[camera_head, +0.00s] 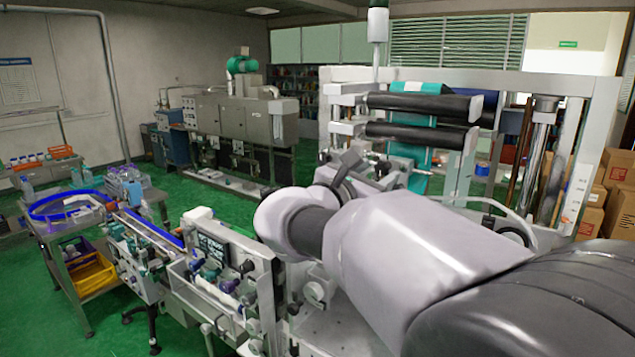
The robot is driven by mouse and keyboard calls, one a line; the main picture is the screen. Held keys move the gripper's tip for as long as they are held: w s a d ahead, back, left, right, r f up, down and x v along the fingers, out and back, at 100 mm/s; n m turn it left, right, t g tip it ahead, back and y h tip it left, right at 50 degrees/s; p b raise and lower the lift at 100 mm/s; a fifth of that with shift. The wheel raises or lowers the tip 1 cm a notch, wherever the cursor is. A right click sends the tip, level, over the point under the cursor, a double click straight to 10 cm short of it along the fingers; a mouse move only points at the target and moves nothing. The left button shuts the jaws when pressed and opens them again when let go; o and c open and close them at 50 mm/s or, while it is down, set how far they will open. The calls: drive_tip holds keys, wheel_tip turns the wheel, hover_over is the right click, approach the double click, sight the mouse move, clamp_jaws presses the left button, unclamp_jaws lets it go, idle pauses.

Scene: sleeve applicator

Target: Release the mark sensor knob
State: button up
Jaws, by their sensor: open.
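My arm (415,255) reaches in from the lower right and covers the middle of the sleeve applicator. My gripper cannot be made out; the arm's rounded joint (275,215) hides what lies behind it. I cannot tell which part is the mark sensor knob. A small dark knob (248,266) shows on the machine's front panel, left of my arm. A round grey knob (316,293) sits below the arm. The applicator's upper frame (345,75) carries black rollers (422,104) and a teal film web (420,160).
A conveyor section with small coloured parts runs left to a table with a blue-edged ring guide (65,203). A yellow crate (93,274) sits under it. A grey machine (240,120) stands behind. Cardboard boxes (590,195) are at the right. Green floor is open at left.

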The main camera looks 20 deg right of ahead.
drive_tip(key=v, duration=1.6)
drive_tip(key=shift+s+a, duration=0.2)
drive_tip(key=shift+s, duration=0.05)
drive_tip(key=s+d+f+m+g+y+b, duration=0.2)
drive_tip(key=s+f+m+b, duration=0.25)
drive_tip(key=f, duration=0.45)
drive_tip(key=s+d+f+m+g+y+b, duration=0.25)
drive_tip(key=s+f, duration=0.25)
drive_tip(key=f, duration=0.4)
drive_tip(key=s+d+f+m+g+y+b, duration=0.2)
drive_tip(key=s+f+m+b, duration=0.25)
drive_tip(key=f, duration=0.55)
drive_tip(key=s+a+f+m+y+b, duration=0.2)
drive_tip(key=a+f+m+y+b, duration=0.2)
drive_tip(key=a+f+m+y, duration=0.1)
drive_tip(key=s+a+f+m+t+y+b, duration=0.1)
drive_tip(key=s+a+f+m+y+b, duration=0.2)
drive_tip(key=a+f+m, duration=0.3)
wheel_tip(320, 180, down, 3)
drive_tip(key=m+y+b, duration=0.1)
drive_tip(key=m, duration=0.4)
drive_tip(key=shift+s+a+y, duration=0.3)
drive_tip(key=shift+a+y, duration=0.05)
drive_tip(key=shift+a, duration=0.05)
